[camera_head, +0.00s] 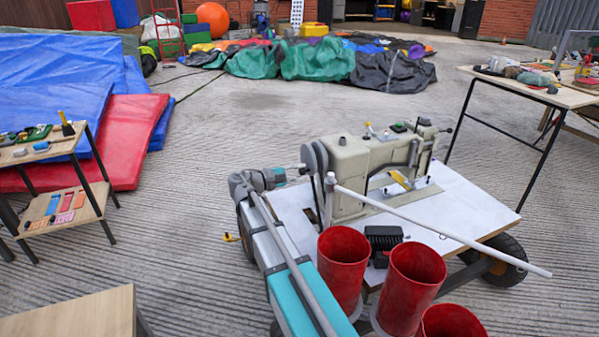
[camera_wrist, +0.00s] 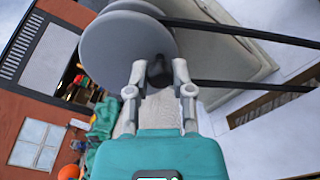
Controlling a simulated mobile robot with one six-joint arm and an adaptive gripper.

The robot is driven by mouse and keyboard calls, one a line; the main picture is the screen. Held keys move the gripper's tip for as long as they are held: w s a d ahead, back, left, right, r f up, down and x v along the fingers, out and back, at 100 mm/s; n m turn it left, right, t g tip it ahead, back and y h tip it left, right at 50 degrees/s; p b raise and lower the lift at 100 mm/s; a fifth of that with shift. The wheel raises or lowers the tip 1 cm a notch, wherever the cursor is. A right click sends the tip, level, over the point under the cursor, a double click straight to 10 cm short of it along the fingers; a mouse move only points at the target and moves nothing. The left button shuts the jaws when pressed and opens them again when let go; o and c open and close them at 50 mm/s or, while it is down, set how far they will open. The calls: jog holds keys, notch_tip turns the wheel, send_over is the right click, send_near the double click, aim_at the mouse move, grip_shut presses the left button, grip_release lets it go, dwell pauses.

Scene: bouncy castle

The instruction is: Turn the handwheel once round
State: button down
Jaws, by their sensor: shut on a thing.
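A beige sewing machine (camera_head: 375,165) stands on a white-topped table (camera_head: 460,205). Its grey round handwheel (camera_head: 315,160) is at the machine's left end. In the wrist view the handwheel (camera_wrist: 112,48) fills the upper middle, with a short black knob (camera_wrist: 159,72) on its face. My gripper (camera_wrist: 158,78) is shut on this knob, one finger on each side. In the head view my gripper (camera_head: 298,168) reaches the wheel from the left. It is small there, and the knob is hard to make out.
Two dark belt strands (camera_wrist: 240,34) run right from the wheel. A long pale rod (camera_head: 450,235) slants across the table's front. Red cylinders (camera_head: 415,280) stand close in front. A black ribbed box (camera_head: 383,240) lies on the table.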

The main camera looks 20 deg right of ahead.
jog(key=shift+s+r+n, duration=0.1)
jog(key=shift+r+n, duration=0.05)
jog(key=shift+n, duration=0.35)
jog(key=c, duration=0.5)
grip_release()
jog(key=shift+a, duration=0.15)
jog(key=a, duration=1.1)
jog(key=shift+a, duration=0.35)
